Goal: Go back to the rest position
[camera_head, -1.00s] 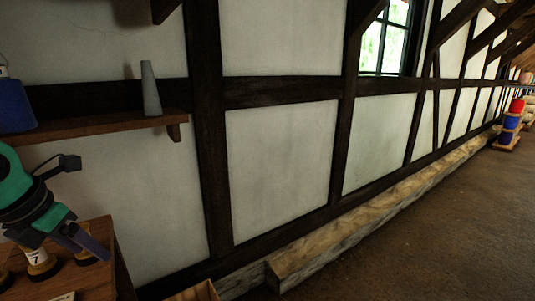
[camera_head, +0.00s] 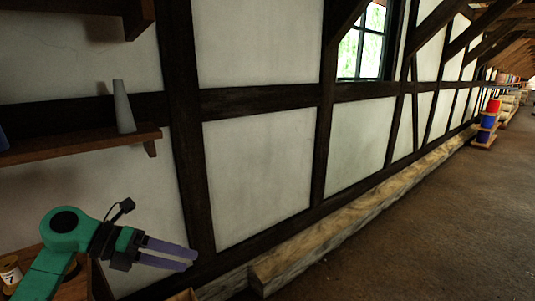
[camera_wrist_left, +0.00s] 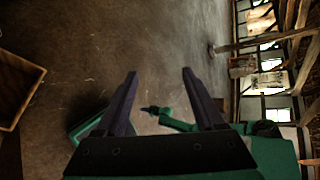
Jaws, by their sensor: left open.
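My left gripper (camera_head: 188,254) is at the lower left of the head view, in front of the timbered wall and right of a wooden table edge. Its two purple-grey fingers point right. In the left wrist view the fingers of the left gripper (camera_wrist_left: 160,85) stand apart with nothing between them. Bare brown floor (camera_wrist_left: 145,45) lies beyond them. A green part of my own body shows below the fingers. My right gripper cannot be made out in the head view.
A wooden shelf (camera_head: 75,145) on the wall holds a grey cone (camera_head: 124,108). A wooden table (camera_head: 75,285) with a bobbin labelled 7 (camera_head: 11,272) is at lower left. A long timber beam (camera_head: 350,212) runs along the wall's foot. Coloured drums (camera_head: 487,122) stand far right. Open floor (camera_head: 440,230) is clear.

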